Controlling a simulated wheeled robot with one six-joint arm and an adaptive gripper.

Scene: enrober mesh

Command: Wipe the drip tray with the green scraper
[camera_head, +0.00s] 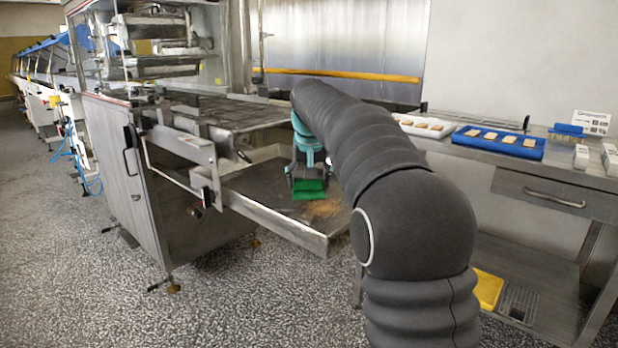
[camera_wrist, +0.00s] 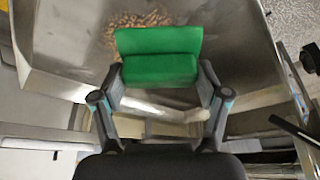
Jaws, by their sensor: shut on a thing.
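The green scraper (camera_head: 308,189) is in my gripper (camera_head: 307,168), above or on the metal drip tray (camera_head: 260,194); contact with the tray floor cannot be told. In the wrist view the green scraper (camera_wrist: 158,54) sits between the two fingers of my gripper (camera_wrist: 160,85), which is shut on it. The drip tray (camera_wrist: 72,45) fills the upper part of that view. A patch of brown crumbs (camera_wrist: 132,22) lies on the tray floor just beyond the scraper. In the head view the brown patch (camera_head: 323,208) is to the right of and below the scraper.
The enrober machine (camera_head: 165,180) with its mesh belt (camera_head: 215,108) stands left of and above the tray. At right, a steel table (camera_head: 540,180) holds a blue tray (camera_head: 499,142), a white tray (camera_head: 424,126) and a blue brush (camera_head: 566,131). A yellow item (camera_head: 487,288) lies on its lower shelf.

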